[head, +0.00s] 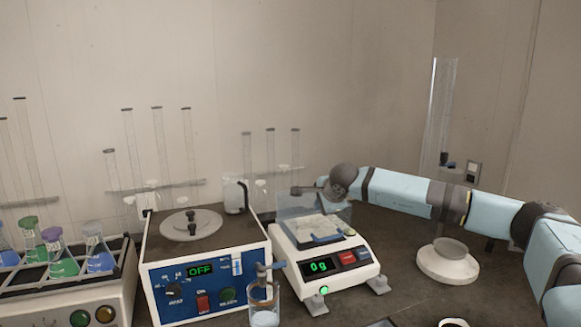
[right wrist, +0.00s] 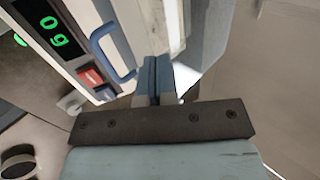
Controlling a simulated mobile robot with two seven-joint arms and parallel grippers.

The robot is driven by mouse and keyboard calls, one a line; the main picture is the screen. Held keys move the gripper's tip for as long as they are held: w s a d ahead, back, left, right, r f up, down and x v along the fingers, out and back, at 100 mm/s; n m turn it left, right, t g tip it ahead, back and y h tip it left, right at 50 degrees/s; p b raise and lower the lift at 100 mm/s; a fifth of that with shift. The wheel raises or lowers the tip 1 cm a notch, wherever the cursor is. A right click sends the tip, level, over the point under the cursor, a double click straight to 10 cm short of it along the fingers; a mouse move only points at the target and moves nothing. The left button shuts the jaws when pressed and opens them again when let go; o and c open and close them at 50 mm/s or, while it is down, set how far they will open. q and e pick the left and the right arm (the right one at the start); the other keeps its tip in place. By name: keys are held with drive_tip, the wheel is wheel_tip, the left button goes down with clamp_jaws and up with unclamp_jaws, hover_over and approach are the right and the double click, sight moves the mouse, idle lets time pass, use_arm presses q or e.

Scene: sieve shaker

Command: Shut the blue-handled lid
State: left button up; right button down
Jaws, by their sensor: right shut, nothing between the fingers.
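The white balance (head: 318,274) has a clear glass cover on top, and its display reads 0 g. The blue handle (head: 328,238) of the lid lies low near the front of the cover, just behind the display and buttons. It also shows in the right wrist view (right wrist: 108,47). I cannot tell from these frames whether the lid is fully down. My right gripper (right wrist: 152,62) is shut and empty, its fingertips beside the cover and apart from the blue handle. In the head view its wrist is behind the cover's right rear, and the fingers are hard to make out. My left gripper is not in view.
A blue-fronted shaker (head: 212,284) marked OFF stands left of the balance, with a glass beaker (head: 264,310) between them in front. A rack of flasks (head: 60,290) is at far left. A white round dish (head: 448,262) stands right. Tall glass tubes line the back.

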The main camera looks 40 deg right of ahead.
sight(323, 240)
drive_tip(key=s+f+b, duration=0.1)
drive_tip(key=f, duration=0.1)
drive_tip(key=s+f+b, duration=0.1)
drive_tip(key=f+b, duration=0.1)
drive_tip(key=f, duration=0.1)
drive_tip(key=s+a+f+b, duration=0.1)
drive_tip(key=f+b, duration=0.1)
drive_tip(key=shift+f, duration=0.25)
drive_tip(key=shift+s+f+b, duration=0.15)
drive_tip(key=shift+f+b, duration=0.2)
drive_tip(key=shift+f, duration=0.2)
drive_tip(key=shift+s+f, duration=0.1)
drive_tip(key=shift+f, duration=0.1)
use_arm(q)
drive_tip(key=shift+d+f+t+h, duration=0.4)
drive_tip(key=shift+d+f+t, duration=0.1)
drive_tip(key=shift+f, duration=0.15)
